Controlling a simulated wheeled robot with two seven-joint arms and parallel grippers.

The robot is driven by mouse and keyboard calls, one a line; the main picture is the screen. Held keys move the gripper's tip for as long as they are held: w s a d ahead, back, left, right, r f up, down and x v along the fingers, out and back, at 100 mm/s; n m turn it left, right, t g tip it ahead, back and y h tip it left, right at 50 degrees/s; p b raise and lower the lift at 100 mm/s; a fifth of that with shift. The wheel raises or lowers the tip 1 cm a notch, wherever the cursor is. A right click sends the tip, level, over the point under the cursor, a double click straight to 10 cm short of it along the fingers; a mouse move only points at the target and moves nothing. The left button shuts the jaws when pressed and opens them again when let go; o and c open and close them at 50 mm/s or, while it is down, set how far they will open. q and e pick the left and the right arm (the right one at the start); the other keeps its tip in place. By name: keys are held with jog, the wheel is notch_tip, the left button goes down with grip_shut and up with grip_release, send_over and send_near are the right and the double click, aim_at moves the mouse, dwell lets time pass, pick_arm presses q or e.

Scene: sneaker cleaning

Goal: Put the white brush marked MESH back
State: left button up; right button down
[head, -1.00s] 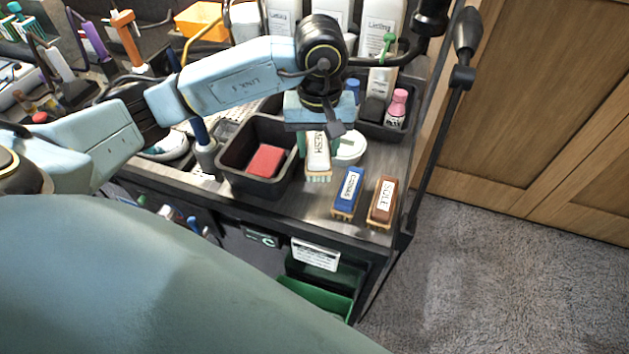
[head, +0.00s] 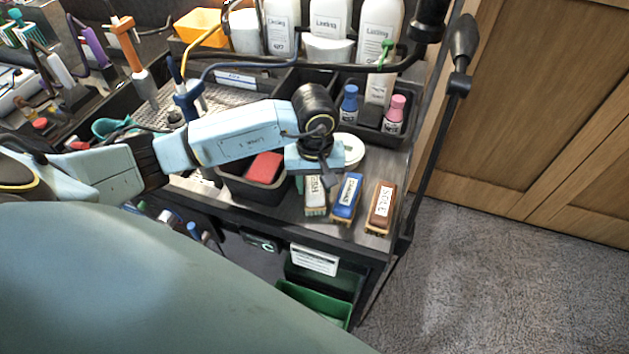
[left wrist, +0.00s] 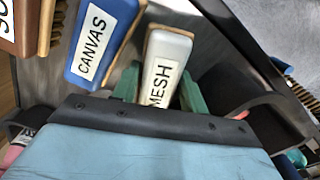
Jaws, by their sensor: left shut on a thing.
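The white brush marked MESH (head: 316,196) is at the front of the workbench, left of the blue CANVAS brush (head: 346,197). My left gripper (head: 308,181) is above it and shut on it. In the left wrist view the MESH brush (left wrist: 165,68) sits between the green fingers of the left gripper (left wrist: 158,92), its label partly covered by the gripper body. The brown SOLE brush (head: 381,207) stands right of the CANVAS brush. The MESH brush appears at or very close to the bench top; contact is hard to tell. My right gripper does not show.
A black bin with a red sponge (head: 265,168) is left of the brushes. A round white container (head: 351,150) is behind them. A black tray (head: 405,137) with bottles stands farther back. The bench's front edge (head: 290,216) is close.

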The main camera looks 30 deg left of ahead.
aim_at(314, 183)
pick_arm(q)
jog(key=shift+f, duration=0.2)
jog(key=o, duration=0.9)
jog(key=shift+r, duration=0.1)
jog(key=shift+r, duration=0.1)
notch_tip(314, 183, up, 12)
jog(key=shift+r+b, duration=0.1)
jog(key=shift+b, duration=0.3)
